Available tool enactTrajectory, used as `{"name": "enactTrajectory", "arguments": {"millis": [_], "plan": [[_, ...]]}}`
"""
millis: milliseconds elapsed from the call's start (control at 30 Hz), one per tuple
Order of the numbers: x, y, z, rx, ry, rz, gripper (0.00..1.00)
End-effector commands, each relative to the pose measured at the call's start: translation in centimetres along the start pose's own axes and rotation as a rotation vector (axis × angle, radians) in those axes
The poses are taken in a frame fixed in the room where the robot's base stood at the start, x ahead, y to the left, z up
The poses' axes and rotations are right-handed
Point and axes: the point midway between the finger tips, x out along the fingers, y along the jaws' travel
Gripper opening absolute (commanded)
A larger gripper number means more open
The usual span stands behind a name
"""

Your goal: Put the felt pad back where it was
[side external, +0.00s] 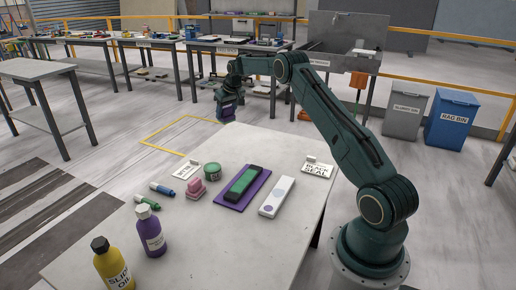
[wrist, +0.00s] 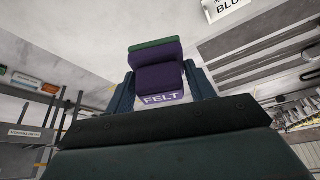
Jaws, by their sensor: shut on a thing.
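The felt pad (wrist: 158,78) is a purple block with a green band at one end and a white FELT label. My gripper (wrist: 160,88) is shut on it, with a dark finger on each side. In the side view my gripper (side external: 227,115) is at the far left edge of the pale slab, with the purple pad (side external: 228,103) partly hidden in it. I cannot tell its exact height over the slab.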

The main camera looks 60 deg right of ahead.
Motion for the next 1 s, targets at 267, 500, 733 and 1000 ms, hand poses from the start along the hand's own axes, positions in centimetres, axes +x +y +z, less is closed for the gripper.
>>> {"name": "enactTrajectory", "arguments": {"millis": [267,500,733,1000], "plan": [[3.9,0.0,1.7,0.001,-0.004,-0.001,0.36],[8.1,0.0,3.5,0.000,-0.004,0.000,0.36],[12.0,0.0,5.1,0.001,-0.003,0.000,0.36],[13.9,0.0,5.8,0.000,0.001,0.001,0.36]]}}
